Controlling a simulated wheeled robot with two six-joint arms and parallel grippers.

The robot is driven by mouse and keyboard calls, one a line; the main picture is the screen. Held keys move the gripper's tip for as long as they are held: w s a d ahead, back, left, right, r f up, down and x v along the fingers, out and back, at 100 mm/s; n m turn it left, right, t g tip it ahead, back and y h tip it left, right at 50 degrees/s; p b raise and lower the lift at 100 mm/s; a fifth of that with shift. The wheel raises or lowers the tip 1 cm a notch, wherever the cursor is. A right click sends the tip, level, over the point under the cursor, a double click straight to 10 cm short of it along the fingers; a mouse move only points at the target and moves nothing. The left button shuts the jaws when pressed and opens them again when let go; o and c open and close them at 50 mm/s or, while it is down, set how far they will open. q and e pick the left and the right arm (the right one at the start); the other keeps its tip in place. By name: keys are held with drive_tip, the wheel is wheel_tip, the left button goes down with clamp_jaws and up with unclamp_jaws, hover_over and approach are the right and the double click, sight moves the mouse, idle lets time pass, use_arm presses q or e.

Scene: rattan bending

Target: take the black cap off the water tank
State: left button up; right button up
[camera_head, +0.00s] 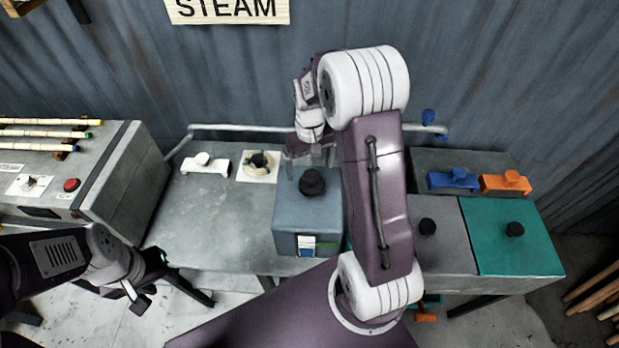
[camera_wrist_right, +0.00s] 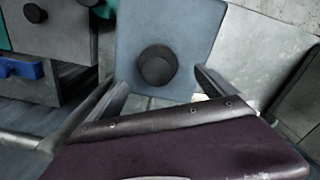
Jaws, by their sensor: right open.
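The water tank (camera_head: 290,222) is a blue-grey box on the grey bench, with a black round cap (camera_head: 312,182) on its top. In the right wrist view the tank (camera_wrist_right: 185,25) fills the upper middle, and its cap (camera_wrist_right: 157,66) shows in front of my fingers. My right gripper (camera_head: 310,152) is above the back part of the tank; in the wrist view (camera_wrist_right: 160,95) its fingers are spread wide, empty, with the cap between their lines and apart from them. My left gripper (camera_head: 150,280) is low at the left, away from the tank; its jaw opening is unclear.
A grey box (camera_head: 440,240) and a teal box (camera_head: 515,235) with black knobs stand right of the tank. Blue (camera_head: 453,179) and orange (camera_head: 505,182) clamps lie behind them. A pipe (camera_head: 240,128) runs along the bench back. A white clamp (camera_head: 205,163) sits left; bare bench lies before it.

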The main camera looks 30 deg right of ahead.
sight(313, 175)
drive_tip(key=shift+s+d+f+p, duration=0.25)
drive_tip(key=shift+d+f+p, duration=0.2)
drive_tip(key=shift+f+p, duration=0.35)
wheel_tip(313, 175, down, 3)
drive_tip(key=shift+a+p, duration=0.1)
drive_tip(key=shift+p, duration=0.35)
drive_tip(key=shift+w+a+f, duration=0.15)
drive_tip(key=shift+a+f, duration=0.2)
drive_tip(key=shift+d, duration=0.25)
drive_tip(key=c, duration=1.4)
use_arm(q)
drive_tip(key=r, duration=0.2)
drive_tip(key=shift+s+d+r, duration=0.1)
drive_tip(key=shift+d+r, duration=0.2)
drive_tip(key=shift+d, duration=0.1)
use_arm(e)
drive_tip(key=shift+c, duration=0.2)
drive_tip(key=shift+a, duration=0.1)
